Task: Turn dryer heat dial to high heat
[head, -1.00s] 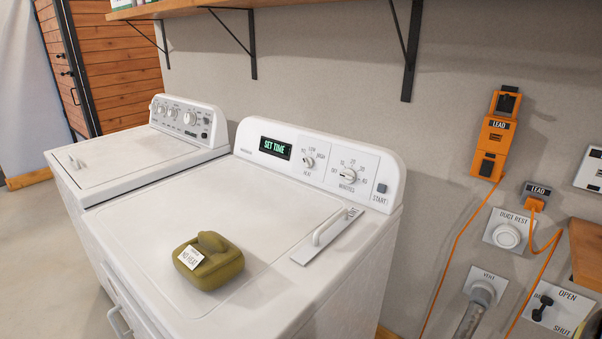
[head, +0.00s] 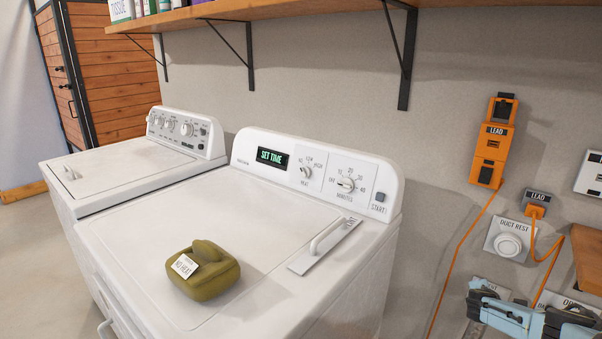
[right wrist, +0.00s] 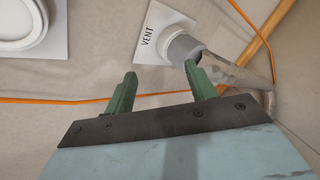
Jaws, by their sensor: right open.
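The dryer (head: 130,240) stands in the middle of the head view with a white control panel at its back. The heat dial (head: 305,172) is a small round knob with marks including LOW and HIGH around it; its exact setting is too small to tell. The minutes dial (head: 345,185) is just right of it. The display (head: 272,157) reads SET TIME. My right gripper (right wrist: 160,69) is open and empty, its two green fingers apart in front of the wall near the vent pipe. It is well away from the dial. My left gripper is not in view.
An olive lump (head: 210,282) with a NO HEAT tag lies on the dryer top. A washer (head: 130,160) stands left. A wooden shelf (head: 300,14) with black brackets hangs above. Orange leads (head: 455,250), a duct rest (head: 507,244) and a vent pipe (right wrist: 225,68) are on the right.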

